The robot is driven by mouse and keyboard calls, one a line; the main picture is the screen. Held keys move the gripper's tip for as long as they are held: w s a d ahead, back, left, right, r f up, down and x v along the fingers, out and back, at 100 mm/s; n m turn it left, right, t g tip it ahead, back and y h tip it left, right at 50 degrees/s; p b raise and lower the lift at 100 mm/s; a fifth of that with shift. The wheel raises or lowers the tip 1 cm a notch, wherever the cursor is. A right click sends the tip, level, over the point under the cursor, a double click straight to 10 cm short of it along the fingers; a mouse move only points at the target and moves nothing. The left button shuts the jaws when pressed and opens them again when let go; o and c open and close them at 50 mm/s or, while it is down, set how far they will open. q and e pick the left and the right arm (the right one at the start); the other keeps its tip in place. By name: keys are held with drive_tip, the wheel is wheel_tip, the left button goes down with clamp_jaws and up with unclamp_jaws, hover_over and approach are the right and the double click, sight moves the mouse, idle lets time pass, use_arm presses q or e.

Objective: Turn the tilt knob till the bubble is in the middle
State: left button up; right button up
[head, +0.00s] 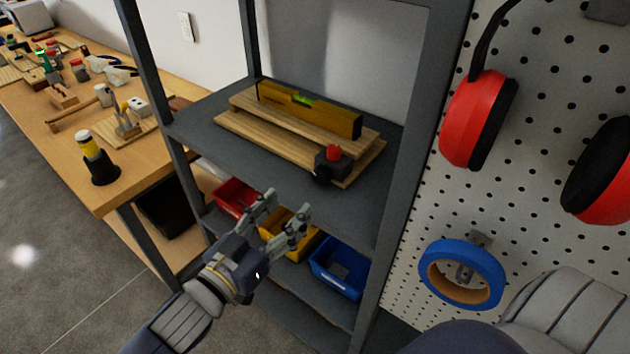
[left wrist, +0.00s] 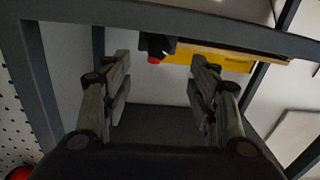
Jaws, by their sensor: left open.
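The yellow spirit level (head: 335,117) lies on a wooden tilt board (head: 270,138) on the grey upper shelf. Its green vial (head: 302,100) faces up; the bubble is too small to place. The tilt knob (head: 333,153), red on a black block, sits at the board's front right corner. My left gripper (head: 290,204) is open and empty, in front of and below the shelf edge, left of the knob and apart from it. In the left wrist view, the red knob (left wrist: 155,59) and yellow level (left wrist: 182,62) show beyond the open fingers. My right gripper is out of view.
Red (head: 236,196), yellow (head: 290,238) and blue (head: 340,268) bins stand on the lower shelf. A grey rack post (head: 405,140) rises right of the knob. A pegboard (head: 550,60) holds red earmuffs (head: 475,115) and blue tape (head: 462,246). A cluttered workbench (head: 120,185) is left.

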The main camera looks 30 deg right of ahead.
sight(319, 177)
use_arm(q)
drive_tip(key=p+x, duration=0.1)
drive_tip(key=x, duration=0.8)
drive_tip(key=shift+s+r, duration=0.1)
drive_tip(key=shift+s, duration=0.05)
drive_tip(key=shift+d, duration=0.35)
drive_tip(key=shift+w+d, duration=0.4)
drive_tip(key=shift+d, duration=0.05)
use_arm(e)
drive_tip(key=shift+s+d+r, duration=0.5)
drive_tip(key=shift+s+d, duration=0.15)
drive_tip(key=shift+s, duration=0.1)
use_arm(q)
drive_tip(key=shift+c, duration=0.6)
drive_tip(key=c, duration=0.9)
drive_tip(key=shift+c, duration=0.2)
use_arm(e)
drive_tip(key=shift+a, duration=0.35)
